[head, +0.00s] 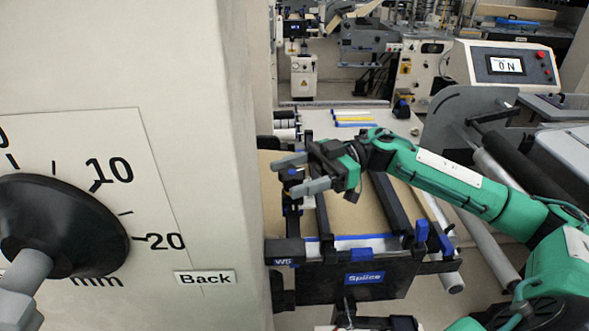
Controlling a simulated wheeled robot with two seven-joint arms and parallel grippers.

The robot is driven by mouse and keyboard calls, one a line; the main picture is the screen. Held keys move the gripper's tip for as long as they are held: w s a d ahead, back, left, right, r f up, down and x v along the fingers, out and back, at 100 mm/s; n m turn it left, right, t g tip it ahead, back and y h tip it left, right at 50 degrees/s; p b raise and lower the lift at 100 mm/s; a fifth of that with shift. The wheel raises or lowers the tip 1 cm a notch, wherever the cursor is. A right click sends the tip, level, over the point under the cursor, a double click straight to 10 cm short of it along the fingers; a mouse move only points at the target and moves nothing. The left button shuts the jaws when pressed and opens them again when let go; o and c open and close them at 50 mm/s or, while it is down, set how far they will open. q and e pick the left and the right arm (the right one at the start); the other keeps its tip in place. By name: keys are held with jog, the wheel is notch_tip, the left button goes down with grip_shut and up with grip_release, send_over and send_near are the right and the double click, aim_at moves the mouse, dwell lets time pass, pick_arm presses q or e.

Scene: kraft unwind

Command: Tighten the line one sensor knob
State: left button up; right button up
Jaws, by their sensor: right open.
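My right gripper (292,174) is open and empty, with its two grey fingers pointing left. It is over the left side of the splice table, and its fingers overlap a small black and blue fitting (292,207) in the picture. I cannot tell whether they touch it. No knob marked as the line one sensor knob can be made out; that fitting is small and partly hidden by the fingers.
A pale wall panel fills the left, with a large black dial (65,225) and a "Back" label (205,277). The splice table's front carries a "Splice" label (364,279). A roller machine stands at right with a display (507,66) reading "ON".

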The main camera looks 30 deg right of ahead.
pick_arm(q)
jog(key=shift+s, duration=0.4)
pick_arm(e)
jog(key=c, duration=0.9)
